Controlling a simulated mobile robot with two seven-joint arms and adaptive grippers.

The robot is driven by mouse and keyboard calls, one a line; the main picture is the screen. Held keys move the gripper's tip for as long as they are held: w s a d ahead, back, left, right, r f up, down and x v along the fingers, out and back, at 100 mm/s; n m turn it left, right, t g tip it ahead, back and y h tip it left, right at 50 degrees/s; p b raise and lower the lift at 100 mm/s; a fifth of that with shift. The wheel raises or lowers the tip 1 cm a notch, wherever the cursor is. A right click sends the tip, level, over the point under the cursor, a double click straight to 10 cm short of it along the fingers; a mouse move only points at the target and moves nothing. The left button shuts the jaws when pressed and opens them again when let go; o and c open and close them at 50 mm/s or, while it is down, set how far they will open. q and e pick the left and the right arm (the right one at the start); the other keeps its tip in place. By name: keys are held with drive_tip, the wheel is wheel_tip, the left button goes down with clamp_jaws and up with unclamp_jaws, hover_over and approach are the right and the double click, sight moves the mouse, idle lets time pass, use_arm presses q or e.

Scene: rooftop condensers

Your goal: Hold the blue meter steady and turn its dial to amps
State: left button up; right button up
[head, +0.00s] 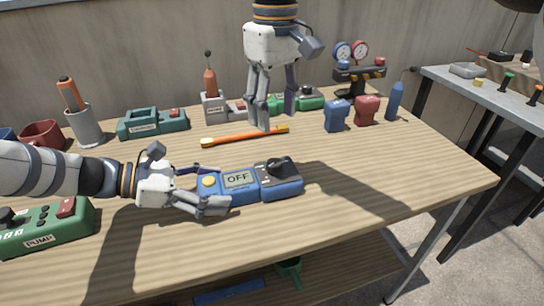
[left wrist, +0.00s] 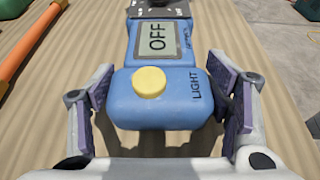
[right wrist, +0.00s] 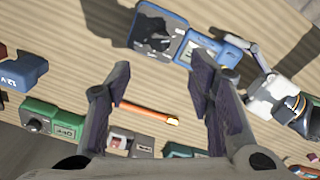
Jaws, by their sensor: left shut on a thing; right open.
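The blue meter (head: 236,196) lies flat on the wooden table, its display (head: 239,179) reading OFF. Its black dial (head: 281,167) is at the right end, and a yellow button (head: 208,181) is at the left end. My left gripper (head: 213,187) is shut on the meter's yellow-button end, with one finger along each side. The left wrist view shows the meter (left wrist: 180,108) between the fingers, with most of the dial cut off. My right gripper (head: 270,112) is open and empty above the table, behind the meter. The right wrist view shows the dial (right wrist: 153,33) beyond its fingers.
An orange rod (head: 245,136) lies behind the meter. A green PUMP box (head: 45,232) stands at front left. A teal case (head: 152,123), grey cup (head: 84,128), green device (head: 315,100), blue block (head: 336,118) and red block (head: 367,110) stand farther back. The table's right front is clear.

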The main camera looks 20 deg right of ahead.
sight(274, 162)
wheel_tip(274, 162, down, 11)
drive_tip(key=n, duration=1.7)
drive_tip(key=shift+n, duration=0.3)
drive_tip(key=shift+c, duration=0.5)
clamp_jaws()
